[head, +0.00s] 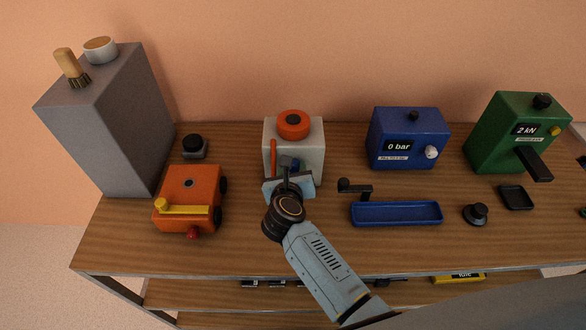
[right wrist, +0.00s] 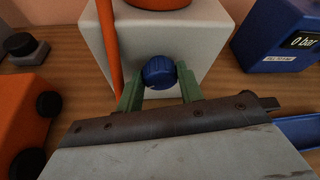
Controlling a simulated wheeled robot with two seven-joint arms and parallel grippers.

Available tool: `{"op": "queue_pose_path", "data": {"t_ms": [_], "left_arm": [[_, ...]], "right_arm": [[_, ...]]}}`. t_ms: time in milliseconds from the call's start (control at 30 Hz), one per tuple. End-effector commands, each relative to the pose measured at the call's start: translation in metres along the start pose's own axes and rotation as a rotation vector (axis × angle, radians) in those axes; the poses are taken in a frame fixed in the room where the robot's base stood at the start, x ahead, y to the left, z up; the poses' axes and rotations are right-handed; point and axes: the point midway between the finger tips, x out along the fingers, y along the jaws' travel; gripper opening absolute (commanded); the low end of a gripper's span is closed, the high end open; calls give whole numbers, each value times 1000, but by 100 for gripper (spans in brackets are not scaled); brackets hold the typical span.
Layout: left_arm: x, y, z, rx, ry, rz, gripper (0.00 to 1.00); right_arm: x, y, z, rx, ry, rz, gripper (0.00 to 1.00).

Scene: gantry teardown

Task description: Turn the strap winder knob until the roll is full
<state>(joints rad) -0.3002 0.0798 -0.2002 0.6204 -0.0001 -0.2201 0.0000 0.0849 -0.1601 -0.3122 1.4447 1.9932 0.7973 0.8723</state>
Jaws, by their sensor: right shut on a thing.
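The strap winder is a white box (head: 309,134) with an orange roll (head: 293,124) on its top and an orange strap (head: 273,158) hanging down its front left. Its blue knob (right wrist: 159,73) sits on the front face. My right gripper (right wrist: 160,84) is shut on the knob, with one green finger at each side of it. In the head view my right gripper (head: 289,172) partly covers the knob. How full the roll is cannot be told. My left gripper is not in view.
An orange device (head: 180,187) with a yellow lever stands to the left, near a grey cabinet (head: 88,120). A blue 0 bar box (head: 405,125), blue tray (head: 396,213) and green 2 kN box (head: 500,150) stand to the right. Bare wood lies at the front.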

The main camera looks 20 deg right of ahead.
Motion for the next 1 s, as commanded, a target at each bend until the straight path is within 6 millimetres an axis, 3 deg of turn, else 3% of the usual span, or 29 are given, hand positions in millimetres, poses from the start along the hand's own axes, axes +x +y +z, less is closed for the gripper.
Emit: {"op": "queue_pose_path", "data": {"t_ms": [400, 433, 567, 867, 1000], "left_arm": [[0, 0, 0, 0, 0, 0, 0], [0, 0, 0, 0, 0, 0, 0], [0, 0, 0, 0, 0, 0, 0], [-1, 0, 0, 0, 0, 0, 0], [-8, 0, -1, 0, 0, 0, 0]], "right_arm": [[0, 0, 0, -8, 0, -3, 14], [0, 0, 0, -8, 0, -3, 39], [0, 0, 0, -8, 0, -3, 56], [-1, 0, 0, -7, 0, -3, 59], [-12, 0, 1, -6, 2, -1, 59]]}}
